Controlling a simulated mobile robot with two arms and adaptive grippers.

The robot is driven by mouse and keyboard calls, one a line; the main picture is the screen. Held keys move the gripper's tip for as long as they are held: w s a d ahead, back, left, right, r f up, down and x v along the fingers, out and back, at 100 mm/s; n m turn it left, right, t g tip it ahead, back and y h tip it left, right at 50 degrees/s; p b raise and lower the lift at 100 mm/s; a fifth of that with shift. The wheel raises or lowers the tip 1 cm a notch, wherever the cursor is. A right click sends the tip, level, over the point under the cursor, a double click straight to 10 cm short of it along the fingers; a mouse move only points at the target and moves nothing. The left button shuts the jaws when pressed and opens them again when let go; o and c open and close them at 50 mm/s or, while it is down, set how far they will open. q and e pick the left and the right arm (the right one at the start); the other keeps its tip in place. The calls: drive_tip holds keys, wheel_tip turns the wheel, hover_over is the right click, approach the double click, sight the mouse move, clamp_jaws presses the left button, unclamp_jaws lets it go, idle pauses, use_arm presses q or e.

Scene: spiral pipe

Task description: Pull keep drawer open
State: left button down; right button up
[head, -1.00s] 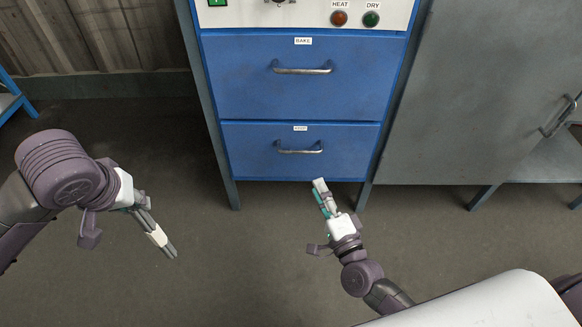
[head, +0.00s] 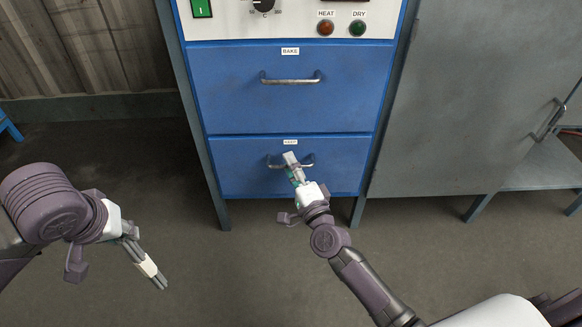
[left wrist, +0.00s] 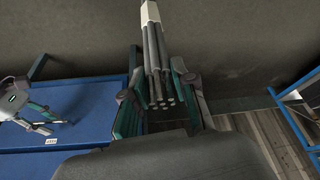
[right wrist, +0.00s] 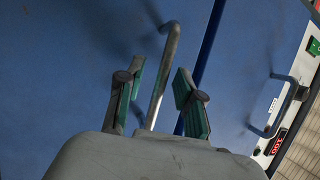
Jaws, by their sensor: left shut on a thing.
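The KEEP drawer (head: 233,160) is the lower blue drawer and looks closed, flush with the cabinet. Its metal handle (head: 310,162) is partly hidden by my right gripper (head: 292,166). In the right wrist view the handle (right wrist: 165,72) runs between the two spread fingers of my right gripper (right wrist: 160,98); I cannot tell whether they touch it. My left gripper (head: 130,240) is low at the left, away from the drawer, shut on a bundle of grey rods with a white band (head: 147,266). The rods also show in the left wrist view (left wrist: 155,50).
The BAKE drawer (head: 235,105) with its own handle (head: 290,81) is closed above. A panel with HEAT and DRY buttons (head: 341,28) tops it. A grey cabinet (head: 465,110) stands at the right. The floor (head: 225,270) before the drawers is clear.

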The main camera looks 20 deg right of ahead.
clamp_jaws()
idle(0.5)
